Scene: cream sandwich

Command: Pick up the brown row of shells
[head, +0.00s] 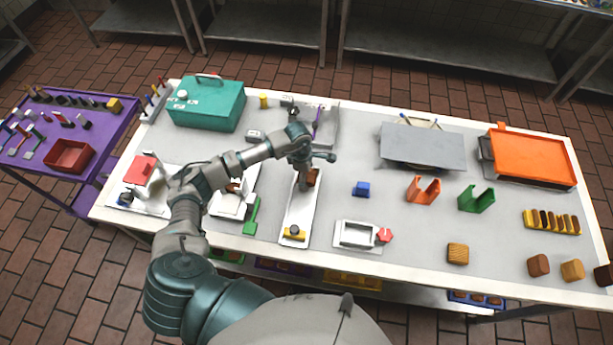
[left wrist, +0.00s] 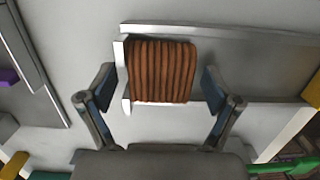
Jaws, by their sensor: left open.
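The brown row of shells (left wrist: 162,70) is a ribbed block lying in a white tray, against a white end piece at its left in the left wrist view. In the head view it is a small brown patch (head: 314,176), partly hidden by my left gripper (head: 306,184). My left gripper also shows in the left wrist view (left wrist: 157,82). Its fingers are open, one on each side of the row, with visible gaps. The long white tray (head: 298,215) holds a yellow piece at its near end. My right gripper is not in view.
A teal box (head: 206,105) stands at the back left. A grey plate (head: 422,146) and an orange box (head: 530,158) are at the back right. A blue block (head: 361,189) and a white frame (head: 357,235) sit right of the tray. A green tool (head: 252,215) lies to its left.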

